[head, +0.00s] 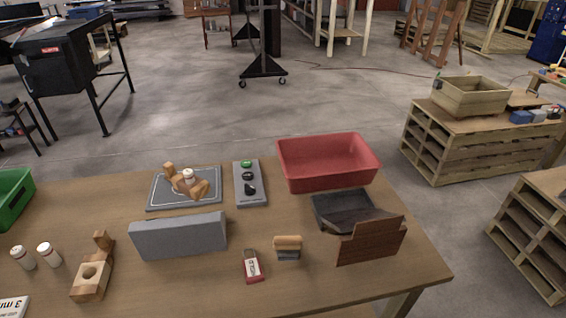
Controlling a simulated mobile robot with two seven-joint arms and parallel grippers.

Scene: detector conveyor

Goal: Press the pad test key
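A narrow grey control box (251,195) lies flat on the wooden table. It carries a green button (246,163) at its far end, a dark round button (248,176) in the middle and a black knob or lever (250,189) nearer. Lettering on it is too small to read, so I cannot tell which is the pad test key. Left of it lies a grey pad (158,202) with a pale outline. A wooden holder (203,188) with a white-capped bottle (188,176) in it stands on the pad. Neither of my grippers is in view.
A grey block (180,236) stands in front of the pad. A red bin (328,160), black tray (345,208) and brown panel (371,241) are to the right. A red-and-white box (253,266), brush-like block (288,247), second wooden holder (92,278) and two bottles (48,254) are nearer.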

